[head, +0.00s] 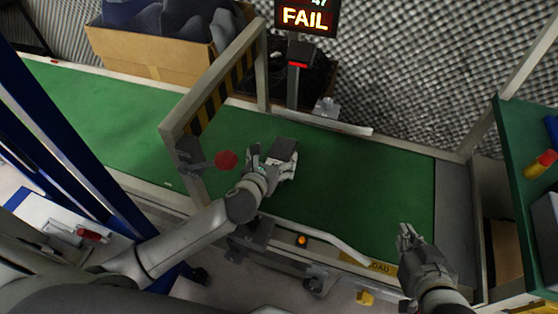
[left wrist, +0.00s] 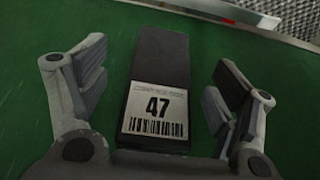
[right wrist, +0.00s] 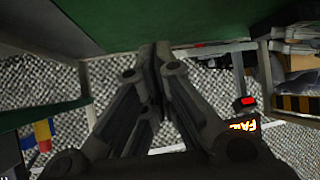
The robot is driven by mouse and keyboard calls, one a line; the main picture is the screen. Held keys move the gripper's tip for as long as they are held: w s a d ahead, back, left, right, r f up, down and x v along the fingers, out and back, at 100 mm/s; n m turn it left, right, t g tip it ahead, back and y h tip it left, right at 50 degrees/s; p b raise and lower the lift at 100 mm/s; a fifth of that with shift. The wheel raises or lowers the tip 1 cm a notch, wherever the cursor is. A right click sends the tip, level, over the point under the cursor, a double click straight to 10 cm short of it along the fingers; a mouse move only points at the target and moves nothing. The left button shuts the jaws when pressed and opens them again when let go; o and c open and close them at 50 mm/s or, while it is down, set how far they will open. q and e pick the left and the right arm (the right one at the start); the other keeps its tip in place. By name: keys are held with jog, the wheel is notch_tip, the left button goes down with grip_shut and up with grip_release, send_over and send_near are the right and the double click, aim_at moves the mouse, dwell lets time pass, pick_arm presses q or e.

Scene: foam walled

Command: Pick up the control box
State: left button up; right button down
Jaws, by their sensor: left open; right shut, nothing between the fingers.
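The control box (head: 284,149) is a dark flat box lying on the green conveyor belt. In the left wrist view the control box (left wrist: 160,62) has a white label with the number 47 and a barcode. My left gripper (head: 272,167) is at the box; in the left wrist view its open fingers (left wrist: 160,88) stand on either side of the box, with a gap of green belt on both sides. My right gripper (head: 404,233) is shut and empty above the near right part of the belt; its closed fingers (right wrist: 154,55) show in the right wrist view.
A striped gate frame (head: 212,98) spans the belt left of the box, with a red disc (head: 226,160) near it. A guide rail (head: 320,123) runs behind. A display (head: 306,17) reads FAIL. A green shelf (head: 522,150) stands right. The belt's right part is clear.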

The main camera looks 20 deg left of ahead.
aim_at(283, 147)
pick_arm(q)
jog(key=b+x, duration=0.1)
jog(key=x, duration=0.2)
jog(key=shift+w+d+f, duration=0.15)
jog(key=shift+f, duration=0.05)
jog(key=shift+w+b, duration=0.2)
jog(key=shift+b, duration=0.1)
pick_arm(e)
jog(key=w+a+r+t+y, duration=0.1)
jog(key=w+a+r+t, duration=0.1)
jog(key=w+r+t, duration=0.2)
notch_tip(283, 147, up, 3)
jog(key=shift+r+t, duration=0.2)
jog(key=shift+t, duration=0.2)
jog(key=shift+w+a, duration=0.1)
pick_arm(q)
jog(key=c, duration=1.2)
jog(key=shift+c, duration=0.7)
jog(key=shift+r, duration=0.15)
pick_arm(e)
jog(key=shift+f, duration=0.1)
